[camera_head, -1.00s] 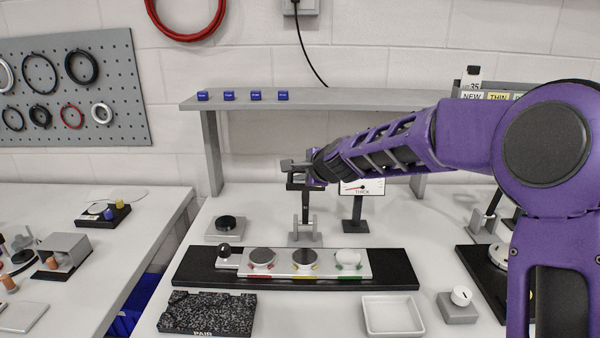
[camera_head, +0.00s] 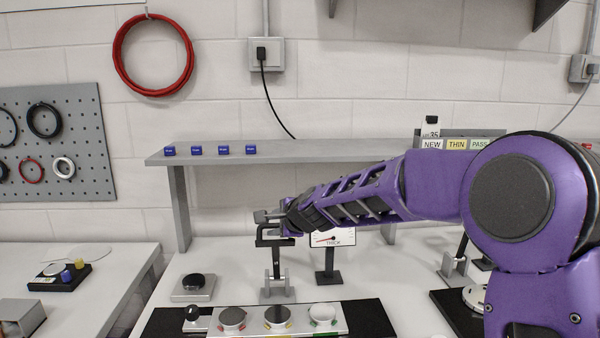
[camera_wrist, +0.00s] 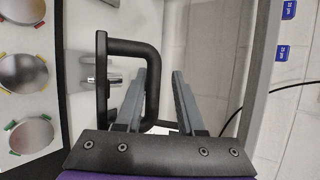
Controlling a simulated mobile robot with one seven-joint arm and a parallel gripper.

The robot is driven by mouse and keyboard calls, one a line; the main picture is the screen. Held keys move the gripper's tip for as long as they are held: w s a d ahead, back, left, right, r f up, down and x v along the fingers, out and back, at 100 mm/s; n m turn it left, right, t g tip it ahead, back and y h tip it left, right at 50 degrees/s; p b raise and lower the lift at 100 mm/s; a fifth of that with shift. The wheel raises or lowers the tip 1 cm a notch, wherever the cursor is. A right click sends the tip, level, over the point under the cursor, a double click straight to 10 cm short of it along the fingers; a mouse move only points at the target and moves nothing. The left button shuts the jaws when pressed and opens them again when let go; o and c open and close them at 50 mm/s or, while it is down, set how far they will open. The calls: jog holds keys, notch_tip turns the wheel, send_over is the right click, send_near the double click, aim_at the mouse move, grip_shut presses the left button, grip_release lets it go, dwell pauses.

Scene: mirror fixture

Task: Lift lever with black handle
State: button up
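The lever with the black handle (camera_head: 276,243) stands upright in a small grey bracket (camera_head: 278,287) on the table. In the wrist view the handle (camera_wrist: 128,48) is a black squared loop. My gripper (camera_head: 266,215) is at the top of the lever, at handle height. In the wrist view my gripper (camera_wrist: 160,75) has its two grey fingers apart. The handle's long bar shows between them, close to the left finger and partly hidden by it. I cannot tell whether it touches.
A dark base with a white panel of round pads (camera_head: 277,318) lies in front of the lever. A gauge on a stand (camera_head: 328,262) is just right of it. A grey shelf (camera_head: 300,152) with small blue blocks is behind. A grey block with a black disc (camera_head: 194,287) is at left.

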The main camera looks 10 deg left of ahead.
jog(key=shift+s+d+r, duration=0.3)
jog(key=shift+d+r, duration=0.3)
jog(key=shift+r, duration=0.65)
jog(key=shift+s+d+r, duration=0.25)
jog(key=shift+d+r, duration=0.3)
jog(key=shift+r, duration=0.7)
jog(key=shift+s+d+r, duration=0.3)
jog(key=shift+d+r, duration=0.3)
jog(key=shift+r, duration=0.65)
jog(key=s+d+r, duration=0.2)
jog(key=d+r, duration=0.2)
jog(key=r, duration=0.4)
jog(key=shift+d, duration=0.15)
jog(key=shift+s+d+r, duration=0.1)
jog(key=shift+r, duration=0.05)
